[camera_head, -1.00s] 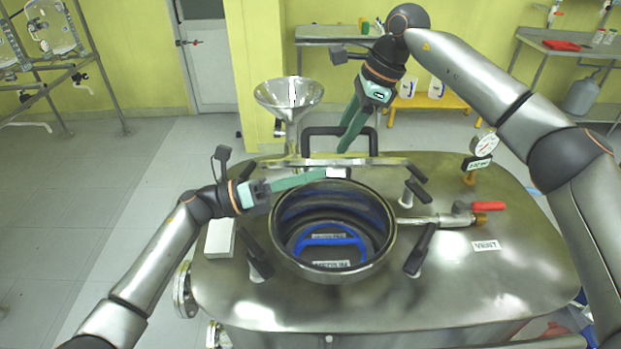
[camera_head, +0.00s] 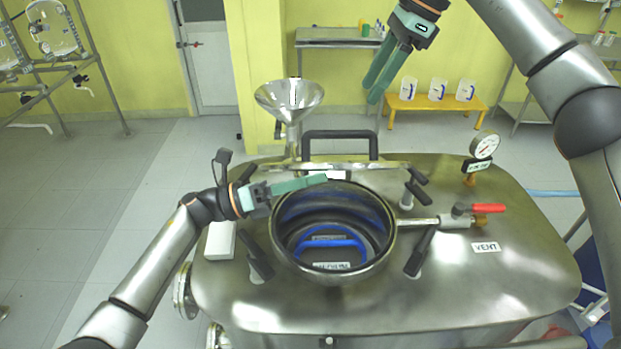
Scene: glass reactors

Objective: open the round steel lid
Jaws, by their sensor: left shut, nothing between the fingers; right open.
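The round steel lid (camera_head: 378,165) of the vessel is raised at the back of the round opening (camera_head: 334,272). I see it almost edge-on, with its black handle (camera_head: 340,133) behind and above it. The opening is uncovered, and a blue handle-shaped object with a label shows inside. My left gripper (camera_head: 325,179) is shut and empty, its fingertips at the opening's back-left rim just in front of the lid; contact is unclear. My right gripper (camera_head: 371,93) is open and empty, up behind the lid and apart from the handle.
A steel funnel (camera_head: 289,97) stands behind the lid at left. Black clamp levers surround the opening. A red-handled valve (camera_head: 470,213) and a gauge (camera_head: 484,147) stand at right. A white box (camera_head: 220,241) sits left. A yellow bench (camera_head: 436,103) stands behind.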

